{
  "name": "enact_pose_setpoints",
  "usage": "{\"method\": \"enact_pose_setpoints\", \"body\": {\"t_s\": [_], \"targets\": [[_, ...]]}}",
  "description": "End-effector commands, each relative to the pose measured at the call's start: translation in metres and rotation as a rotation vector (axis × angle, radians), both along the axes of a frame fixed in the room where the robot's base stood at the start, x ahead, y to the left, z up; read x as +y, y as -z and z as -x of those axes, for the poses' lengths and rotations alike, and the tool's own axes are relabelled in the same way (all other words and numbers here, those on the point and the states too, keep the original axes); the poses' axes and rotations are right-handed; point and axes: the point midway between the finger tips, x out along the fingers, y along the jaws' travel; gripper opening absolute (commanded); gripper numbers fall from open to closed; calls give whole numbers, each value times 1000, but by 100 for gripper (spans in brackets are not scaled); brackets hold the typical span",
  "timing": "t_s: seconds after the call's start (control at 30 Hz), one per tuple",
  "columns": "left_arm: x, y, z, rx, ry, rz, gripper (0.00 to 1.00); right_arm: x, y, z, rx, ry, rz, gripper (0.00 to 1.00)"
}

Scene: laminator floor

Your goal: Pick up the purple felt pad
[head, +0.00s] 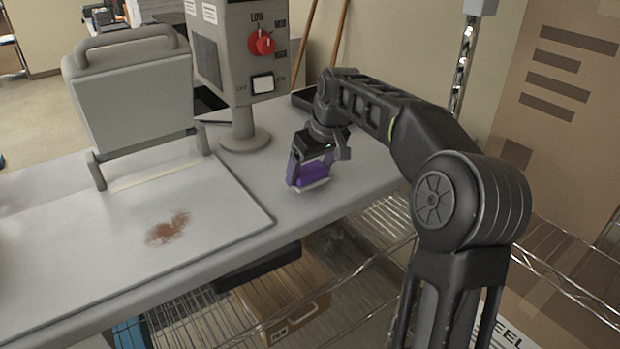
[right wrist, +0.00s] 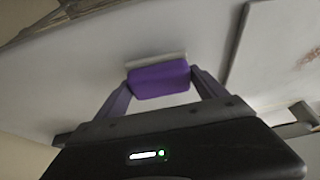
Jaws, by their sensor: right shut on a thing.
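The purple felt pad (head: 314,172) is at the right part of the grey table, between the fingers of my right gripper (head: 311,176). A pale strip shows along the pad's lower edge. In the right wrist view the purple pad (right wrist: 159,80) sits between the two fingertips of the right gripper (right wrist: 160,86), with the pale strip on its far side. The right gripper is shut on the pad. Whether the pad touches the table or is just above it, I cannot tell. My left gripper is not in view.
A grey control box (head: 243,50) with a red knob stands behind the pad on a round foot. A flat plate (head: 100,240) with a reddish-brown stain and a raised lid (head: 135,90) lies to the left. Wire shelving (head: 370,250) is below the table's front edge.

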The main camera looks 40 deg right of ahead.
Motion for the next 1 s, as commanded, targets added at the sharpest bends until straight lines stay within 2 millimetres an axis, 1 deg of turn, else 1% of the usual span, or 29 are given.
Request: {"method": "enact_pose_setpoints", "body": {"t_s": [0.03,0.2,0.3,0.4,0.53,1.0], "targets": [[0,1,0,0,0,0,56,0,-10,-1,-5,-1,1,39],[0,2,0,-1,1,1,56,0,-45,-1,-5,-1,2,39],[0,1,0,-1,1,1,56,0,-61,-1,-3,-1,0,39],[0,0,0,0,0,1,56,0,-71,-1,-2,-1,0,39],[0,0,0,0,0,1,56,0,-75,0,0,-1,0,39],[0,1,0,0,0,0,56,0,-75,0,0,-1,0,39]]}}
